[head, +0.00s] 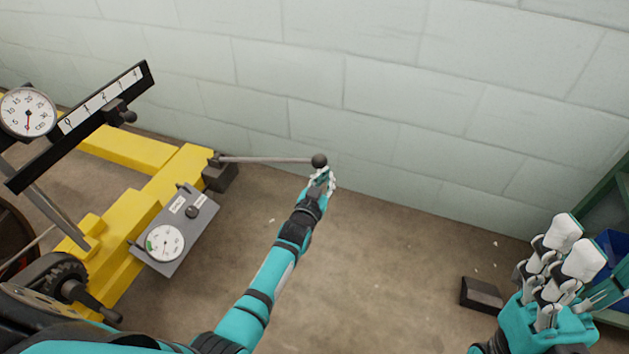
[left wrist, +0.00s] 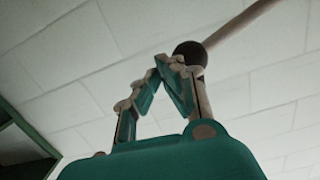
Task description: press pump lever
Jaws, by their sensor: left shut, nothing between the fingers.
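The pump lever (head: 265,160) is a thin grey rod running to the right from a dark mount on the yellow frame, and it ends in a dark round knob (head: 319,160). My left gripper (head: 323,174) is shut and empty, with its fingertips just below the knob. In the left wrist view the closed fingertips (left wrist: 168,66) are close beside the dark knob (left wrist: 189,53), with the rod going up to the right. I cannot tell whether they touch. My right gripper (head: 562,262) is at the lower right, away from the lever; its finger opening is unclear.
The yellow machine frame (head: 127,150) carries a grey gauge box (head: 181,229). A round dial (head: 27,113) and a slanted scale bar (head: 85,121) stand at left. A dark block (head: 481,294) lies on the floor. A pale block wall (head: 400,90) closes the back.

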